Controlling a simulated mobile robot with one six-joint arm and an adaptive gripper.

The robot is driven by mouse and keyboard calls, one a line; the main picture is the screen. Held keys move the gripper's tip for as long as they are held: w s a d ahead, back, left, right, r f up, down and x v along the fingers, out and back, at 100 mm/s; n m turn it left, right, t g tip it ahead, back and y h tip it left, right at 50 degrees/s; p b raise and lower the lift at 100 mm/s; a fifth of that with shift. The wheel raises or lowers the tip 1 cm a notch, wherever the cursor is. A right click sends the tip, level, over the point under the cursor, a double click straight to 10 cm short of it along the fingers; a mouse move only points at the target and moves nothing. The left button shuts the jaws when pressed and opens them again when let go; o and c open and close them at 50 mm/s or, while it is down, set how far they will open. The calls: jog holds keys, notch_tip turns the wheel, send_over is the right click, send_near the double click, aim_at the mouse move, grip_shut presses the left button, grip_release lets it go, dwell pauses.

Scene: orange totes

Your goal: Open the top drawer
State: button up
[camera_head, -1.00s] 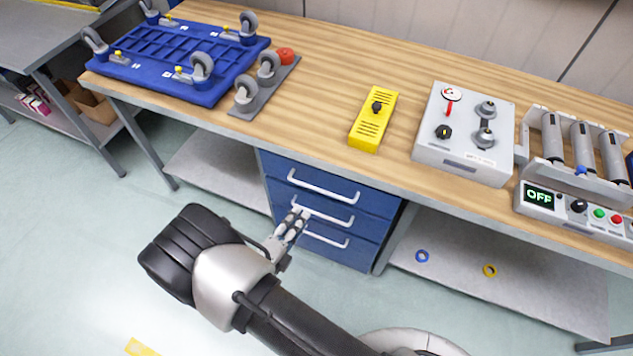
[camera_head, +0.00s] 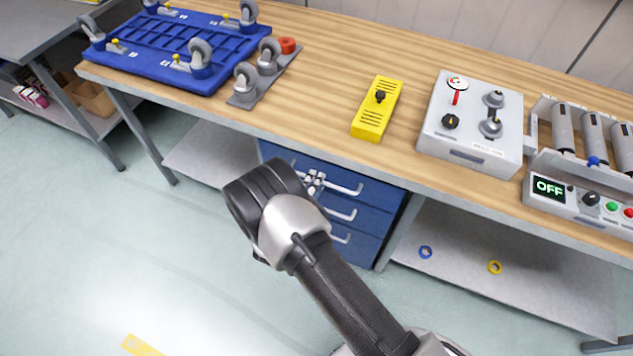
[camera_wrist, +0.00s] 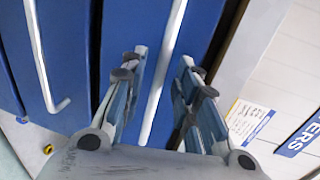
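The blue drawer unit (camera_head: 375,222) under the workbench has three drawers with white bar handles. The top drawer (camera_head: 372,183) looks shut, and its handle (camera_head: 345,190) is partly hidden by my gripper (camera_head: 315,182). In the wrist view, a white handle (camera_wrist: 167,60) runs between the two open fingers of my gripper (camera_wrist: 162,78), apparently the top drawer's. The fingers lie either side of it with gaps; contact is not visible. A lower drawer's handle (camera_wrist: 42,60) shows to the left in that view.
The wooden bench top (camera_head: 320,60) overhangs the drawers. On it are a yellow box (camera_head: 372,122), a grey control box (camera_head: 468,135) and a blue caster frame (camera_head: 165,50). A lower shelf (camera_head: 520,255) right of the drawers holds two rings.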

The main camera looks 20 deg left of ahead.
jog(key=shift+x, duration=1)
jog(key=shift+c, duration=0.6)
grip_shut()
